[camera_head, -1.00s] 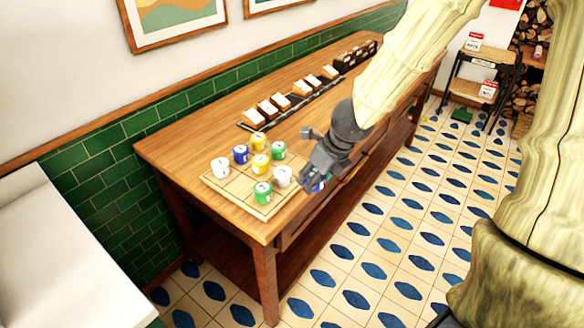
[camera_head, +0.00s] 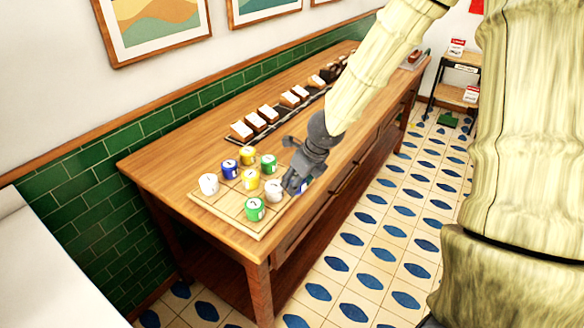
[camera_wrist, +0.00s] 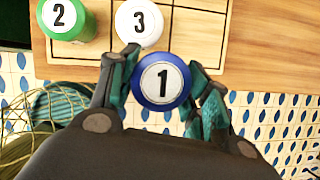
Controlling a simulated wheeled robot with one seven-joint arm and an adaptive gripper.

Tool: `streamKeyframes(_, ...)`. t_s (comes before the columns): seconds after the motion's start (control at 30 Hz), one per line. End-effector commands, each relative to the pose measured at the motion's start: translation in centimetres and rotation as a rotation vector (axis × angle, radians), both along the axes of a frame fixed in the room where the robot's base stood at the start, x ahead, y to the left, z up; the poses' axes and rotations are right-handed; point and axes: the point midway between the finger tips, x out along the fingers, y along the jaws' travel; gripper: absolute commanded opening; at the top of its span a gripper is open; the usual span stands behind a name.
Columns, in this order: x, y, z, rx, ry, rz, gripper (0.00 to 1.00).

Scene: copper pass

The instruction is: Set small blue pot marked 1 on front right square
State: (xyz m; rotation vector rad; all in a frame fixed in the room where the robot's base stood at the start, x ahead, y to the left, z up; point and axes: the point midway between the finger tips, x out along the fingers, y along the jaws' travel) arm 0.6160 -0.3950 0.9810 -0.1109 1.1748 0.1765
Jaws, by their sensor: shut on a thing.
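My gripper (camera_wrist: 163,82) is shut on the small blue pot marked 1 (camera_wrist: 161,80), its label facing the wrist camera. In the head view my gripper (camera_head: 297,184) is beside the board's right side and mostly hides the pot. The light wooden board (camera_wrist: 200,38) has lined squares. In the wrist view the pot is below the board's edge, with tiled floor behind; its height is hard to tell. The white pot marked 3 (camera_wrist: 138,22) and the green pot marked 2 (camera_wrist: 60,18) stand on the board's near row. The square right of the white pot looks bare.
On the board stand another blue pot (camera_head: 230,169), two yellow pots (camera_head: 251,179), a green pot (camera_head: 268,164) and a white pot (camera_head: 208,184).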

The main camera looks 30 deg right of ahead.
Motion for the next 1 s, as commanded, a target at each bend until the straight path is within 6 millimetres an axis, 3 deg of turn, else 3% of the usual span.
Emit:
streamKeyframes(0.53,7.3,-3.3,-0.6,0.000,0.000,-0.001,0.20)
streamKeyframes(0.77,8.3,-3.7,-1.0,-0.001,0.001,0.002,0.20)
streamKeyframes(1.0,8.2,-3.7,-2.7,-0.004,0.003,0.003,0.20)
